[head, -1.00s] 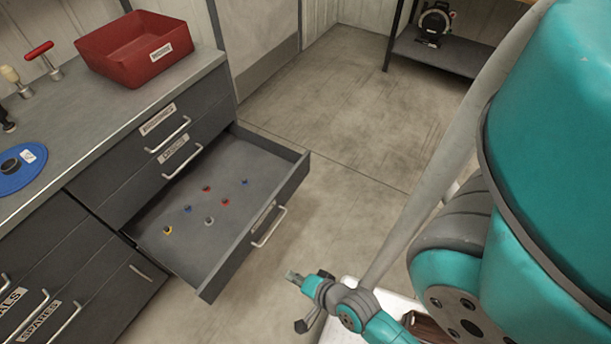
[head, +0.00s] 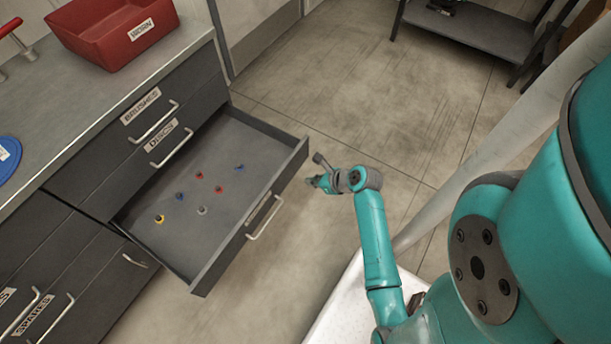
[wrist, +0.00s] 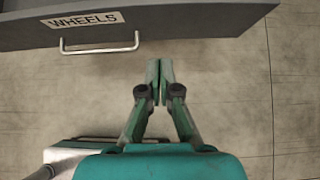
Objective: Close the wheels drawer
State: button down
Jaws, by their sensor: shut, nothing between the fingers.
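The wheels drawer (head: 205,262) is pulled out of the grey cabinet in the head view. Several small coloured parts lie on its floor. Its front panel, labelled WHEELS, shows at the top of the wrist view (wrist: 190,22), with its bar handle (wrist: 98,48) below the label. My gripper (head: 312,181) is outside the drawer, in front of its front panel near the far right corner in the head view. In the wrist view the two fingers (wrist: 159,72) are together and empty. They point toward the panel, to the right of the handle, with a gap showing between.
Closed drawers labelled BRUSHES (head: 137,106) and DISCS (head: 167,143) sit above the open one. A red bin (head: 110,28) and a blue disc (head: 6,158) are on the worktop. A low dark shelf (head: 470,32) stands at the back. The floor (head: 330,95) beyond the drawer is clear.

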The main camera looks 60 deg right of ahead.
aim_at(281, 176)
jog(key=x, duration=0.3)
jog(key=w+r+x, duration=0.1)
jog(key=x, duration=0.6)
jog(key=shift+w+a, duration=0.1)
jog(key=shift+w, duration=0.95)
jog(key=shift+w, duration=0.15)
